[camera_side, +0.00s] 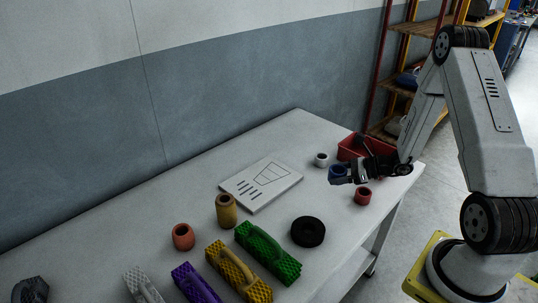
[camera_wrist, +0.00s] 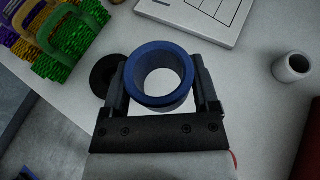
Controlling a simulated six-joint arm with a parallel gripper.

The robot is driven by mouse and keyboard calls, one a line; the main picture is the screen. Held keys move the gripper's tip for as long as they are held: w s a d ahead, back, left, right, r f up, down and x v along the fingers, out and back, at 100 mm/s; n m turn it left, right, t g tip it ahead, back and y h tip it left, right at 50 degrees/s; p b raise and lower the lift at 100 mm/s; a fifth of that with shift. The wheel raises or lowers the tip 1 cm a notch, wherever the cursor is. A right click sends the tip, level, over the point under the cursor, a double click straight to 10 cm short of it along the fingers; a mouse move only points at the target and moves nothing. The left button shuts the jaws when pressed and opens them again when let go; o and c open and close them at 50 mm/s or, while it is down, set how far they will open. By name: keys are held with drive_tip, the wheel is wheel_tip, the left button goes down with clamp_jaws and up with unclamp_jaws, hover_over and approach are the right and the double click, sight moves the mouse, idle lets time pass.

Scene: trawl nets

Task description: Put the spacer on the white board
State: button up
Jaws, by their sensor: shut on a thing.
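My gripper (camera_side: 352,173) is shut on a blue ring-shaped spacer (camera_side: 337,174), held above the right part of the table. In the wrist view the spacer (camera_wrist: 160,102) sits upright between the two fingers (camera_wrist: 162,82), its hole facing the camera. The white board (camera_side: 238,185) lies flat on the table, left of my gripper in the side view, with dark printed lines on it. Its edge shows at the top of the wrist view (camera_wrist: 190,27). The spacer is apart from the board.
Near my gripper are a white ring (camera_side: 321,160), a red ring (camera_side: 362,197) and a red bin (camera_side: 349,147).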

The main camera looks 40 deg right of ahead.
drive_tip(key=w+a+r, duration=0.2)
drive_tip(key=w+a, duration=0.6)
drive_tip(key=w, duration=0.1)
hover_over(268, 184)
drive_tip(key=s, duration=0.1)
drive_tip(key=shift+m+t, duration=0.3)
wheel_tip(268, 184, down, 9)
drive_tip(key=shift+s, duration=0.15)
drive_tip(key=shift+w+f+h, duration=0.3)
drive_tip(key=shift+w+f, duration=0.15)
drive_tip(key=shift+f, duration=0.05)
drive_tip(key=shift+w+f, duration=0.15)
drive_tip(key=shift+f, duration=1.6)
drive_tip(key=shift+f, duration=0.1)
